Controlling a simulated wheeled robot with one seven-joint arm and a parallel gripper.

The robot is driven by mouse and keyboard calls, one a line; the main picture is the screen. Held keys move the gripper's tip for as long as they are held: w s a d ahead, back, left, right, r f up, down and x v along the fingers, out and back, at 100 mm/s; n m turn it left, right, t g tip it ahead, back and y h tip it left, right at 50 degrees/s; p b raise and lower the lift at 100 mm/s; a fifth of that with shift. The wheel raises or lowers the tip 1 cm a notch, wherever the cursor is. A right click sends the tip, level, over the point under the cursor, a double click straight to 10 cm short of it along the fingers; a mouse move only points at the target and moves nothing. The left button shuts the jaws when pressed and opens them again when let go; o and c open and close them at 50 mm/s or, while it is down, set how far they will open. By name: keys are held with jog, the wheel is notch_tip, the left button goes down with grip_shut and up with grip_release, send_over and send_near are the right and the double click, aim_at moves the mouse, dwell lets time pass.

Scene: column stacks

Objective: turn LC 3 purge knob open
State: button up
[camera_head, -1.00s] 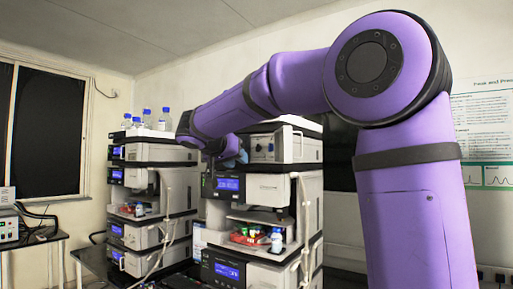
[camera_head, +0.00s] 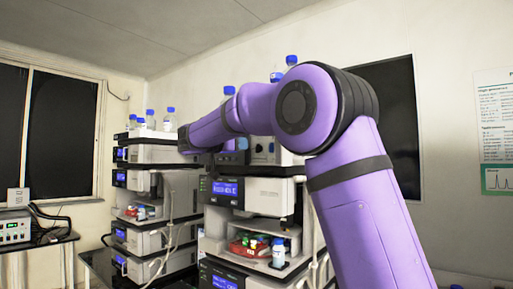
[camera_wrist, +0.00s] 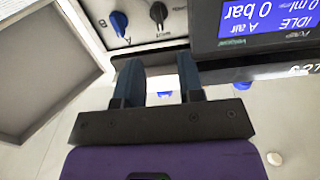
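My gripper (camera_wrist: 161,66) is open, its two dark blue fingers apart with nothing between them. In the wrist view a blue knob (camera_wrist: 118,22) and a black knob (camera_wrist: 158,13) sit side by side on a pale panel beyond the fingertips, apart from them. A lit blue display (camera_wrist: 258,18) reading "IDLE" and "0 bar" is at the upper right, its text upside down. In the head view my arm reaches to the front of the nearer instrument stack (camera_head: 262,195); my fingers are not clear there. I cannot read which stack is LC 3.
Another instrument stack (camera_head: 160,155) stands to the left, with blue-capped bottles on top. A tray with a red item (camera_head: 243,248) and a bottle (camera_head: 278,255) is open lower on the nearer stack. A dark wall screen (camera_head: 398,130) hangs behind my arm.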

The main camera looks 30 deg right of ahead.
aim_at(256, 146)
jog(key=x, duration=0.9)
jog(key=shift+f, duration=0.1)
grip_shut()
